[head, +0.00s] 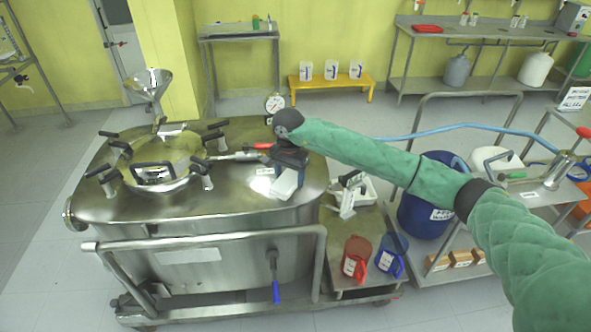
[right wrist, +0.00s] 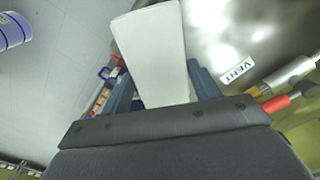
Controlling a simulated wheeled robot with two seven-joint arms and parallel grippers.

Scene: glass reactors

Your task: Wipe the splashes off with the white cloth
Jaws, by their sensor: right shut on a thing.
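My right gripper (head: 287,172) is over the right end of the steel vessel top (head: 240,190), with its arm reaching in from the right. It is shut on the white cloth (head: 284,185), which hangs below the fingers as a folded pad. In the right wrist view the cloth (right wrist: 152,55) sits between the two blue fingers, in front of the shiny vessel top (right wrist: 225,35). I cannot tell whether the cloth touches the metal. No splashes can be made out clearly on the vessel top. My left gripper is not in view.
A round hatch (head: 160,160) with several black-handled clamps stands on the vessel's left half. A red-handled valve (head: 250,150) and a gauge (head: 274,103) are near the gripper. A side shelf (head: 350,250) holds red (head: 356,258) and blue (head: 391,256) jugs. A blue drum (head: 430,200) stands right.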

